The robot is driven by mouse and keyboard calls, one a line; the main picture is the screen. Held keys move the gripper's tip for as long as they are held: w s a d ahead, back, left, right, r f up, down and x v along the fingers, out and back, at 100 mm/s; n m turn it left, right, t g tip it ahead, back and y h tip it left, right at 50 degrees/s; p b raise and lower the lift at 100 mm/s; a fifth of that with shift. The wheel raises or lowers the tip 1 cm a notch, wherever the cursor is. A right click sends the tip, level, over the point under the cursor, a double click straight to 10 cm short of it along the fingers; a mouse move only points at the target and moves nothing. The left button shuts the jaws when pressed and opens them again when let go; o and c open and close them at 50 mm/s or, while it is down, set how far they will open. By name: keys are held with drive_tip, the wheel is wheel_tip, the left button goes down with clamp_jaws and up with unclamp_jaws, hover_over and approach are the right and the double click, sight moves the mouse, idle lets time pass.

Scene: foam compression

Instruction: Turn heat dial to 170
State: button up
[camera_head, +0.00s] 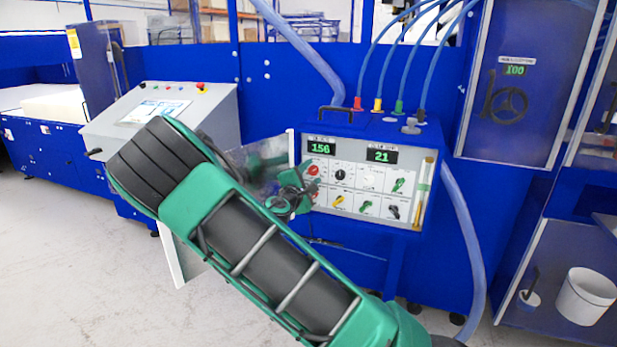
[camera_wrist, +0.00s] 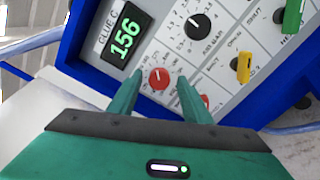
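The red dial (camera_wrist: 158,78) sits on the white panel below the green display (camera_wrist: 125,39), which reads 156 beside a label that looks like "GLUE C". In the head view the red dial (camera_head: 313,170) is just below the same display (camera_head: 321,148). My gripper (camera_wrist: 162,82) has its two green fingers apart, one on each side of the red dial, with small gaps visible. I cannot tell how far the fingertips are from the panel. In the head view my gripper (camera_head: 297,184) is left of the dials and partly hidden by my arm.
A black dial (camera_head: 341,174) is right of the red dial, with several yellow, green and black knobs around it. A second display (camera_head: 382,155) reads 21. A clear tube with yellow ends (camera_head: 423,194) stands at the panel's right edge. Blue hoses (camera_head: 469,240) run beside the box.

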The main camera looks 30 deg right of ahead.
drive_tip(key=v, duration=1)
drive_tip(key=shift+s+a, duration=0.2)
drive_tip(key=shift+a, duration=0.1)
drive_tip(key=s+d+f+m+g+y, duration=0.2)
drive_tip(key=s+d+f+m+g, duration=0.3)
drive_tip(key=s, duration=0.4)
drive_tip(key=s+d+f+m+g+y, duration=0.3)
drive_tip(key=s+d+f+m+g, duration=0.15)
drive_tip(key=s+d+m, duration=0.35)
drive_tip(key=s+a+r+m+y, duration=0.2)
drive_tip(key=s+a+y, duration=0.1)
drive_tip(key=s, duration=0.4)
drive_tip(key=s+a+r+m+g+y, duration=0.1)
drive_tip(key=s+a+r+m+y, duration=0.1)
drive_tip(key=s+a, duration=0.3)
drive_tip(key=s+a+r+m+y, duration=0.2)
drive_tip(key=s+a+r+y, duration=0.1)
drive_tip(key=s, duration=0.8)
drive_tip(key=shift+a+y, duration=0.65)
drive_tip(key=shift+y, duration=0.05)
